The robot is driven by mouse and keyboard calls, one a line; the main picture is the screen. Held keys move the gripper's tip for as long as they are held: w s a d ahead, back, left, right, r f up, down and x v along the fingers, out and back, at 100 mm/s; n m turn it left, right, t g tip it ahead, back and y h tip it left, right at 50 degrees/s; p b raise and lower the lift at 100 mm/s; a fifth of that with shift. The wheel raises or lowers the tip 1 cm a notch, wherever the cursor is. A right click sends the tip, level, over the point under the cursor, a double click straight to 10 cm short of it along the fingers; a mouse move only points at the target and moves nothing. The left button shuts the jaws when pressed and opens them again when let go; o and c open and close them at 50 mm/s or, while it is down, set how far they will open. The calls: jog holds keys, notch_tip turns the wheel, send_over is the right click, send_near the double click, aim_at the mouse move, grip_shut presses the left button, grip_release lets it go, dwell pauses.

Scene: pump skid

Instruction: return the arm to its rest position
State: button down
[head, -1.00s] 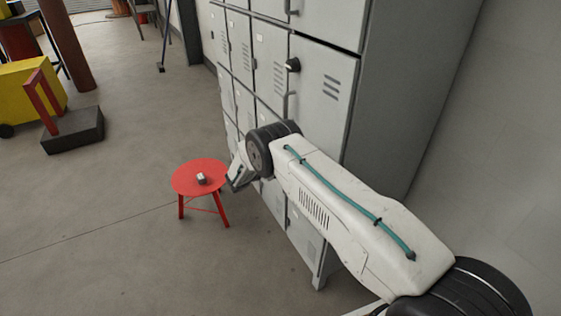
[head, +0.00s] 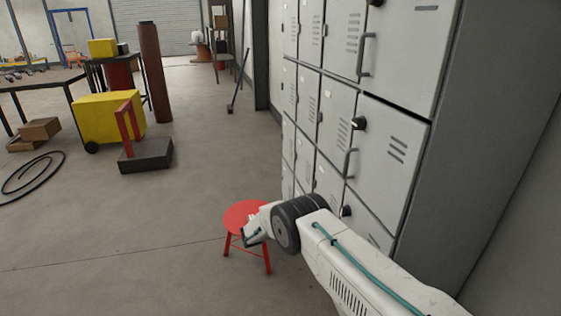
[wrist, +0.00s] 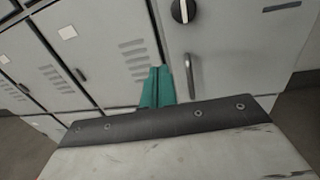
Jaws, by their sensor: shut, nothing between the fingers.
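My gripper (head: 254,239) is in front of the lower lockers in the head view, over the right part of the red stool as seen from the camera. In the wrist view its teal fingers (wrist: 157,86) are together with nothing between them. They point toward the grey lockers (wrist: 105,40), and whether they touch a door cannot be told. My arm comes in from the lower right of the head view.
The red stool (head: 240,214) stands beside the lockers (head: 325,104), its top partly hidden. Open floor lies between.

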jog(key=s+d+f+m+g+y, duration=0.1)
jog(key=s+d+f+m+g, duration=0.1)
jog(key=s+f+g, duration=0.3)
jog(key=s+d+r+m+g+y, duration=0.25)
jog(key=s+r+m+y, duration=0.3)
jog(key=s+r, duration=0.75)
jog(key=s+d+r+m+g+y, duration=0.3)
jog(key=s+r+m, duration=0.45)
jog(key=r, duration=0.95)
jog(key=s+r+m+t+y, duration=0.2)
jog(key=s+r, duration=0.3)
jog(key=s, duration=0.4)
jog(key=s+d+r+m+t+y, duration=0.1)
jog(key=s+r, duration=0.4)
jog(key=s, duration=0.5)
jog(key=s+d+r+m+t+y, duration=0.1)
jog(key=s+r+m+t+y, duration=0.2)
jog(key=s, duration=0.7)
notch_tip(320, 180, up, 2)
jog(key=shift+s+d+r+t+y, duration=0.25)
jog(key=shift+t+y, duration=0.1)
jog(key=shift+y, duration=0.5)
